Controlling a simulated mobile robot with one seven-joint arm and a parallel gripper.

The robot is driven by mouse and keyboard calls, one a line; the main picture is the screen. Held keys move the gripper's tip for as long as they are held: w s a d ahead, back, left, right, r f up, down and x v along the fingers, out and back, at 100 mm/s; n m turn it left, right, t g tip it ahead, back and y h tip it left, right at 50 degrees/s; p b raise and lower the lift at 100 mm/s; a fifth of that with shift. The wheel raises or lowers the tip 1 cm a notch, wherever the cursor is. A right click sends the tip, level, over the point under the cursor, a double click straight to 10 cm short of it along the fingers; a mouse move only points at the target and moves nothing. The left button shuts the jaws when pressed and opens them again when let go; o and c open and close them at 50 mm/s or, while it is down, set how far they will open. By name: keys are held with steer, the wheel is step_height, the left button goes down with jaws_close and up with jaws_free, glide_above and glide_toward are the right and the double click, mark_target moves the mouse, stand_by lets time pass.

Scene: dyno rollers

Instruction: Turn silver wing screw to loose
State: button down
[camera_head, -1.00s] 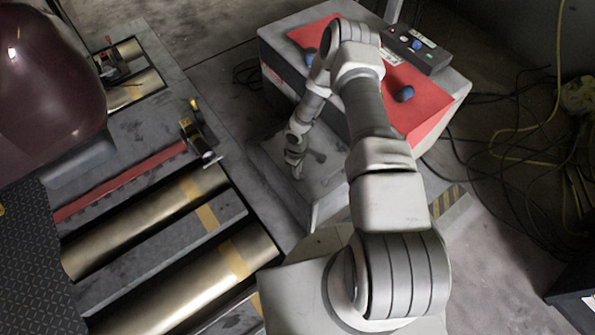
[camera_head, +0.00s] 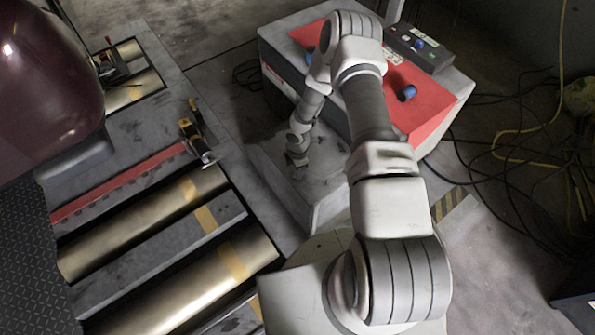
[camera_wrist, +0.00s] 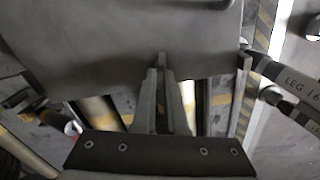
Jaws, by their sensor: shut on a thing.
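In the wrist view, my gripper (camera_wrist: 162,76) has its two long fingers closed together at the tips. A small thin grey piece, which looks like the wing of the silver wing screw (camera_wrist: 162,59), stands between the tips at the edge of a large grey plate (camera_wrist: 110,50). The fingers hide most of the screw, so its turn and seating cannot be told. In the head view, my gripper (camera_head: 297,160) is small and low over a grey surface (camera_head: 322,180) beside the red-topped box; the screw cannot be made out there.
The grey box with a red top (camera_head: 430,110) and blue knobs (camera_head: 407,93) stands close behind my arm. Brass rollers (camera_head: 140,225) and a red rail (camera_head: 120,183) lie to the left. Black and yellow cables (camera_head: 515,150) lie on the floor at right.

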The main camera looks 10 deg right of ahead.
steer(key=shift+n, duration=1.1)
steer(key=c, duration=1)
jaws_free()
steer(key=shift+o, duration=0.2)
step_height(320, 180, up, 17)
steer(key=p, duration=0.6)
steer(key=shift+r, duration=0.2)
